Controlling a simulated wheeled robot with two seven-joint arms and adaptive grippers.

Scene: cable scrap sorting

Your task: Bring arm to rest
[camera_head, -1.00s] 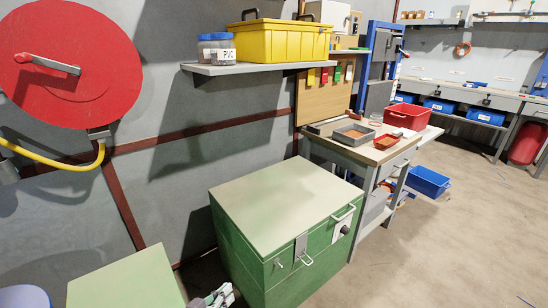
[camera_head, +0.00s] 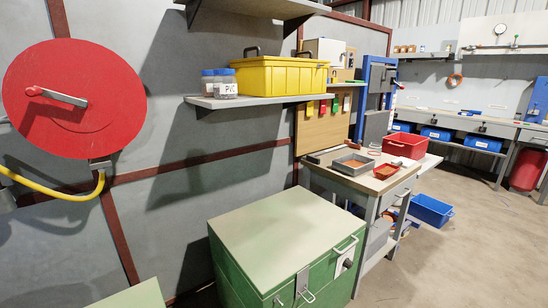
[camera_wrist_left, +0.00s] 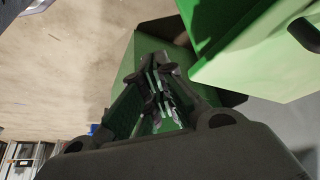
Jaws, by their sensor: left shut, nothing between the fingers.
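My left gripper (camera_wrist_left: 157,75) shows in the left wrist view, with its dark fingers together and nothing held between them. Green surfaces lie behind and beside its fingers, and I cannot tell the distance to them. Neither gripper shows in the head view now. My right gripper is in no frame.
A green chest (camera_head: 285,243) with a pale closed lid stands at bottom centre. A second pale green top (camera_head: 135,297) shows at the bottom edge. A workbench with trays and a red bin (camera_head: 404,146) stands beyond. The concrete floor (camera_head: 470,245) at right is clear.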

